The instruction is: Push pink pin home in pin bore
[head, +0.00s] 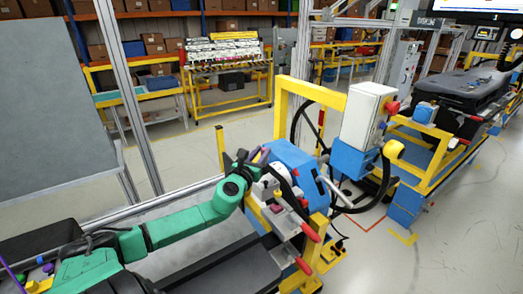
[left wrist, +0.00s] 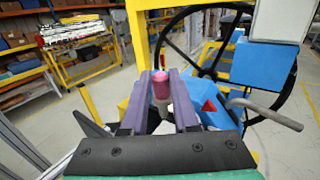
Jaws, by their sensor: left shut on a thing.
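My left gripper (head: 260,157) reaches in on its green arm to the near side of the blue and yellow fixture. In the left wrist view its two purple fingers (left wrist: 163,100) are shut on the pink pin (left wrist: 160,84), whose rounded pink end shows between them. A pale part shows just below the pink end; I cannot tell whether it belongs to the pin or the fixture. The pin bore is not clearly visible, hidden by the gripper and fixture parts. I cannot tell whether the pin touches it. My right gripper is not in view.
The blue fixture body (head: 290,160) stands close around the gripper, with red-handled clamps (head: 310,233) at its front. A white box (head: 368,108) stands to the right. Open floor (head: 455,225) lies further right.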

